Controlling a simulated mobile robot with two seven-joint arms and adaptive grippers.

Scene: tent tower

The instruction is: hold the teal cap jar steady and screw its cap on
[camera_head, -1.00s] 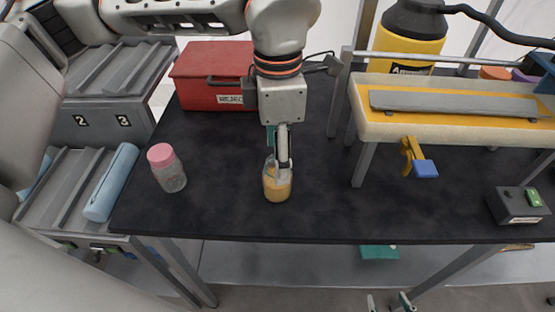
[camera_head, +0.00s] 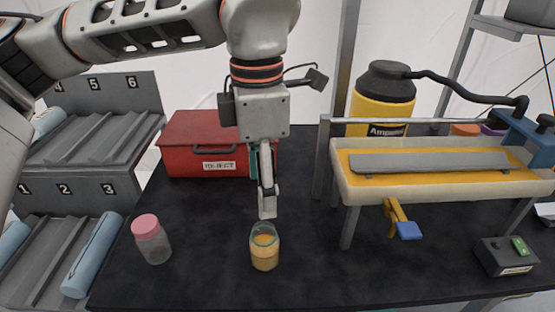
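A clear jar with orange contents (camera_head: 264,252) stands upright on the black table. A teal band shows around its upper part; I cannot tell whether this is a cap or the rim. My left gripper (camera_head: 267,205) points down just above the jar, its fingertips apart from it. I see the fingers edge-on, so their opening is unclear. A teal patch shows beside the upper finger, and I cannot tell what it is. My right gripper is not in view.
A pink-capped jar (camera_head: 152,241) stands to the left. A red box (camera_head: 200,140) is behind. Numbered racks (camera_head: 85,190) stand at the far left. The table between jars is clear.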

